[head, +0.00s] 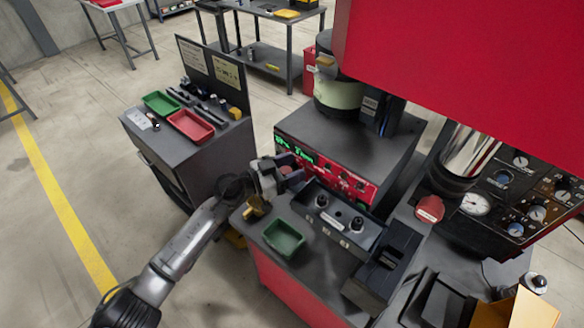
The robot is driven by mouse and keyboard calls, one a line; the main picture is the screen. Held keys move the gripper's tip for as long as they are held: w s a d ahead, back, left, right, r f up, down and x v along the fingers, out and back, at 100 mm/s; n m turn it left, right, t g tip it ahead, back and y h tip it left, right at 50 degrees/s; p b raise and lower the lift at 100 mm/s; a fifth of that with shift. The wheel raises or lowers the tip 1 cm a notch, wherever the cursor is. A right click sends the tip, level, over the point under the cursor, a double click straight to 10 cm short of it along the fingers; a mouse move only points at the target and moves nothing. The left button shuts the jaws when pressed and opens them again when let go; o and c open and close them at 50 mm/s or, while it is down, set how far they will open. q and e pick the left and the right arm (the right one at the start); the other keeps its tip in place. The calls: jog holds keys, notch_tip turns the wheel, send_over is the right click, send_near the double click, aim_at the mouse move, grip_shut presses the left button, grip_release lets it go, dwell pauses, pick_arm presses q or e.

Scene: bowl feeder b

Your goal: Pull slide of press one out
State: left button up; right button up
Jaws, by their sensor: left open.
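The press (468,150) with its chrome cylinder stands at the right under a large red housing. A black slide-like block (392,258) lies on the bench in front of it; I cannot tell for sure that it is the slide of press one. My left gripper (292,172) is open at the back left of the bench, close to the red front of the feeder's control box (335,172). It is apart from the black block, to its upper left. Nothing shows between its fingers. My right gripper is not in view.
A green tray (284,238) sits at the bench's left front. A dark fixture with two knobs (338,216) lies between tray and block. The bowl feeder (338,92) stands behind. A side cabinet (190,155) carries a red tray (191,125). The floor at left is clear.

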pick_arm(q)
jog(key=shift+d, duration=0.15)
grip_shut()
jog(key=shift+w, duration=0.1)
dwell(0.4)
